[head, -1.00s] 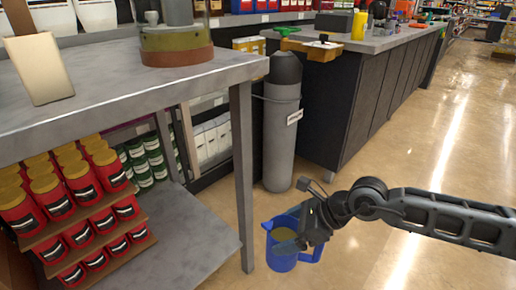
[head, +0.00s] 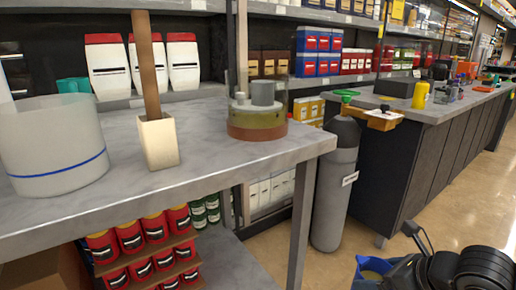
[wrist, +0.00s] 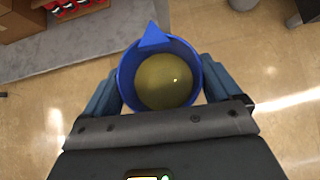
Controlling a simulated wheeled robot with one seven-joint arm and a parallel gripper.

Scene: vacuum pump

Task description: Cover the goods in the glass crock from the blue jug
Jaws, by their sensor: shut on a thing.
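The blue jug (head: 372,268) is at the bottom edge of the head view, low over the floor and right of the workbench. In the wrist view the jug (wrist: 125,72) has yellowish liquid (wrist: 165,80) inside and its pointed spout faces away from my gripper. My gripper (wrist: 160,92) is shut on the jug, one finger on each side. The glass crock (head: 55,145), a wide pale see-through cylinder with a blue line low around its wall, stands upright on the workbench at the far left. The goods inside it cannot be made out.
The grey workbench (head: 215,170) also bears a cream block-like holder with a brown stick (head: 158,140) and a round green-and-brown device (head: 257,122). A grey gas cylinder (head: 334,190) stands beyond its right end. A dark counter (head: 400,160) stands right.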

